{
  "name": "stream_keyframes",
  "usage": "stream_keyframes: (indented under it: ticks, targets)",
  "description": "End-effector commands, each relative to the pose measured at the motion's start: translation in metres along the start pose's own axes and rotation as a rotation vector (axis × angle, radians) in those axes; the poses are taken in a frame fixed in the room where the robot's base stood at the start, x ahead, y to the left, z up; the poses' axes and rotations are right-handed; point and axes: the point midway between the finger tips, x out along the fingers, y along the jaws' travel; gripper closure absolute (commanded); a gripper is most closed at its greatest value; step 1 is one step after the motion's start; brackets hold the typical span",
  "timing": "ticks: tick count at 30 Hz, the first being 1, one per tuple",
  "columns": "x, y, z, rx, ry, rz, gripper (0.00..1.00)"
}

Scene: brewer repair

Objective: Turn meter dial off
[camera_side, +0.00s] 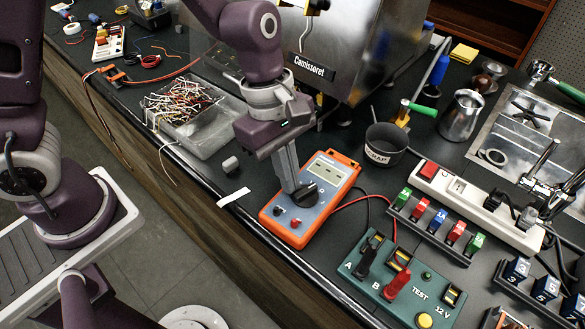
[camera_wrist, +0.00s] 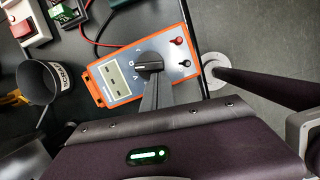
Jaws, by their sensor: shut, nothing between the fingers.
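The orange meter (camera_side: 318,197) lies on the dark bench near its front edge, with a grey face and a small display (camera_side: 327,172). My gripper (camera_side: 295,187) points down at the meter, fingers shut, with the tips right at the dial. In the wrist view my gripper (camera_wrist: 150,82) overlaps the dial's lower side. I cannot tell whether the tips touch it. The dial's pointer setting is too small to read.
Red and black leads run from the meter toward a green test box (camera_side: 405,284). A scrap cup (camera_side: 387,145) stands behind the meter, and a metal tray of wires (camera_side: 205,140) lies to the left. A white strip (camera_side: 233,197) lies near the bench edge.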

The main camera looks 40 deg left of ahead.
Motion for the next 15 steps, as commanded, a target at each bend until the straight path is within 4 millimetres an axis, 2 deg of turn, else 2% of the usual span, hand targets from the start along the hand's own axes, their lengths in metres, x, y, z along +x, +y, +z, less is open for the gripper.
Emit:
stream_keyframes:
  ticks: [6, 15]
  targets:
    - [0.001, -0.006, 0.003, -0.177, 0.001, 0.045, 1.00]
    - [0.002, -0.012, 0.009, -0.170, 0.000, 0.043, 1.00]
